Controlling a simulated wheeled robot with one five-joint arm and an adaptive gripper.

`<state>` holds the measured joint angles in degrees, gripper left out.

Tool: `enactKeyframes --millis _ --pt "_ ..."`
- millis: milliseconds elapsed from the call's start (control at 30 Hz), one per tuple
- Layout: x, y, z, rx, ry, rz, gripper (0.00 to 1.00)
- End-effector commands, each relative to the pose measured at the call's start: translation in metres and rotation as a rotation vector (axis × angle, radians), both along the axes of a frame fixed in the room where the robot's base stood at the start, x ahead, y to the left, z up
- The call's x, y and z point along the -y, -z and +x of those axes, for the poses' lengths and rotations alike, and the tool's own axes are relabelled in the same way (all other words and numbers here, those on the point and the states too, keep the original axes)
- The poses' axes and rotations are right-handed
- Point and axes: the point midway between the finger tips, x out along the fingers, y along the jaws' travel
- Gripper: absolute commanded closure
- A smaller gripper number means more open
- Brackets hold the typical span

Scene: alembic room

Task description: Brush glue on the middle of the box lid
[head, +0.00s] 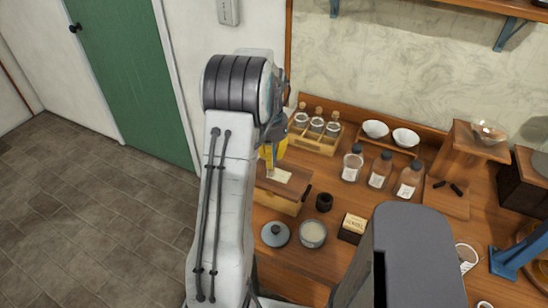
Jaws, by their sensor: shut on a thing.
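The wooden box (279,203) stands at the left of the workbench, with a dark brown lid (297,181). A pale patch (279,175) lies on the lid's middle. My gripper (273,152) is over the far left part of the lid, largely hidden behind my arm. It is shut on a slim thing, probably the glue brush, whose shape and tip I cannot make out. A yellow part shows there, just above the lid; contact cannot be told. An open jar (312,233) with pale contents, probably the glue, stands in front of the box.
A grey knobbed cover (275,235) lies left of the jar. A small dark pot (323,202) and a labelled block (352,228) stand to the right.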

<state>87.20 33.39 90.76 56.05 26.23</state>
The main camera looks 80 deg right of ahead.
Motion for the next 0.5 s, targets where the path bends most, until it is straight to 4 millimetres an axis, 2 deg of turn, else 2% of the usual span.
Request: enactKeyframes --millis 167,500 --pt "-0.001 0.001 -0.002 0.0 0.001 0.002 1.0" --pt "-0.005 0.001 -0.019 0.0 0.002 0.002 1.0"
